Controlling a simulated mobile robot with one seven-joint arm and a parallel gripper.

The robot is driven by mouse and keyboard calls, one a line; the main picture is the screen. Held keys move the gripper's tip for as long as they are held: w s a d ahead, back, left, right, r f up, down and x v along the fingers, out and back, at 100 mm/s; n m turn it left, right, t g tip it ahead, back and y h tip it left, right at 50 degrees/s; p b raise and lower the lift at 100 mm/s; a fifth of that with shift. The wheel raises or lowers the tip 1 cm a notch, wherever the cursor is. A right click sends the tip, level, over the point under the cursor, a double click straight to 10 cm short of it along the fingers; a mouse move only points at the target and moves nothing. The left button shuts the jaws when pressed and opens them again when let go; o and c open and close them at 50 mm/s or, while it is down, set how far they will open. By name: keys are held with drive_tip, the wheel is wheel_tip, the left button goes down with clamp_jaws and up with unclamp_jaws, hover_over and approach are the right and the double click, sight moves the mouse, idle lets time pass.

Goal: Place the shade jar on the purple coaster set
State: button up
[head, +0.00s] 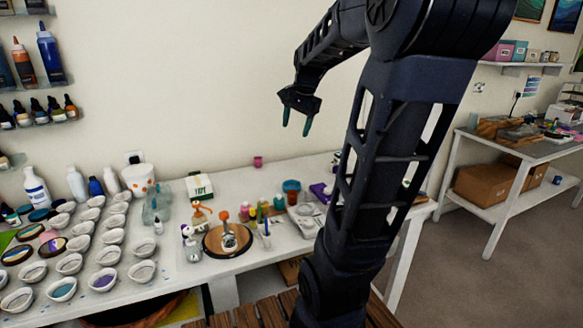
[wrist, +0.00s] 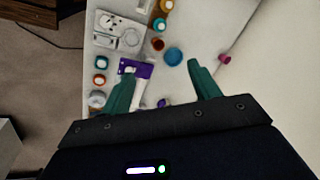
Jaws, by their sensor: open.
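A purple item with a white part (wrist: 146,71), perhaps the purple coaster set, lies on the white table in the wrist view, partly behind one finger. It also seems to show in the head view (head: 319,189), beside my arm. I cannot tell which jar is the shade jar. My gripper (head: 297,121) is open and empty, high above the table.
The white table (head: 230,179) holds rows of white cups (head: 104,255) at left, bottles, and a round board (head: 213,244) with a small orange-topped item. A blue lid (wrist: 173,56) and a white tray (wrist: 119,32) lie near the purple item. A second table (head: 510,153) stands at right.

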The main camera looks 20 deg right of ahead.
drive_tip(key=s+a+f+n, duration=0.3)
drive_tip(key=s+a+n, duration=0.1)
drive_tip(key=s, duration=0.4)
drive_tip(key=s+a+f+n+t+h, duration=0.1)
drive_tip(key=s+a+f+n, duration=0.1)
drive_tip(key=s+a+n, duration=0.2)
drive_tip(key=s+n, duration=0.3)
drive_tip(key=s, duration=0.2)
drive_tip(key=shift+a+f, duration=0.4)
